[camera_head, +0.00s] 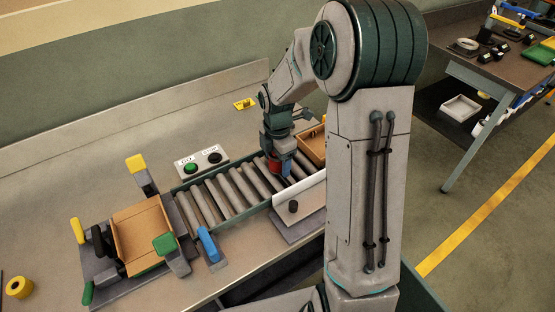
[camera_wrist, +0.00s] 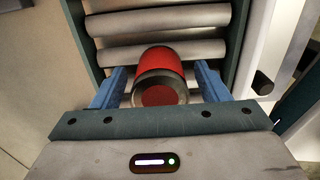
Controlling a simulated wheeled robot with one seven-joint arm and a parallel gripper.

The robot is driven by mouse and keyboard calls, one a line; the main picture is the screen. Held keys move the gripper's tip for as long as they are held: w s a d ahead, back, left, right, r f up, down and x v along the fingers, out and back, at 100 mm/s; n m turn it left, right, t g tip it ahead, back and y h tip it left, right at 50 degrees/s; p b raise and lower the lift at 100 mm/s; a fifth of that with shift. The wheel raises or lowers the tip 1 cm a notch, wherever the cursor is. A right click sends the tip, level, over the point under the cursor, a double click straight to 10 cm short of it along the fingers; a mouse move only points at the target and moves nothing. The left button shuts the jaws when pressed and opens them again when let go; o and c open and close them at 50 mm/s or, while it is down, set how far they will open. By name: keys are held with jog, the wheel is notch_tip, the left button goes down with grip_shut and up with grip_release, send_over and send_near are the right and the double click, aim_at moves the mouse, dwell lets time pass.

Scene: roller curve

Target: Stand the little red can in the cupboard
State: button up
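The red can (camera_wrist: 160,62) is on the metal rollers, with a dark-rimmed end facing the wrist camera. I cannot tell for sure whether it stands or lies. My gripper (camera_wrist: 159,80) has one blue finger on each side of the can, with a narrow gap visible on both sides. The gripper is open around it. In the head view the can is a small red patch (camera_head: 274,164) under my gripper (camera_head: 281,165), partly hidden by a blue finger. I see no cupboard in either view.
The roller conveyor (camera_head: 184,190) crosses the bench. A wooden tray (camera_head: 120,236) sits at its left end among coloured handles; another wooden box (camera_head: 311,146) is partly behind my arm. A button box (camera_head: 201,162) stands behind the rollers. A second bench (camera_head: 455,68) is at right.

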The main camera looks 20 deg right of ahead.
jog(key=c, duration=1.1)
jog(key=shift+r, duration=0.1)
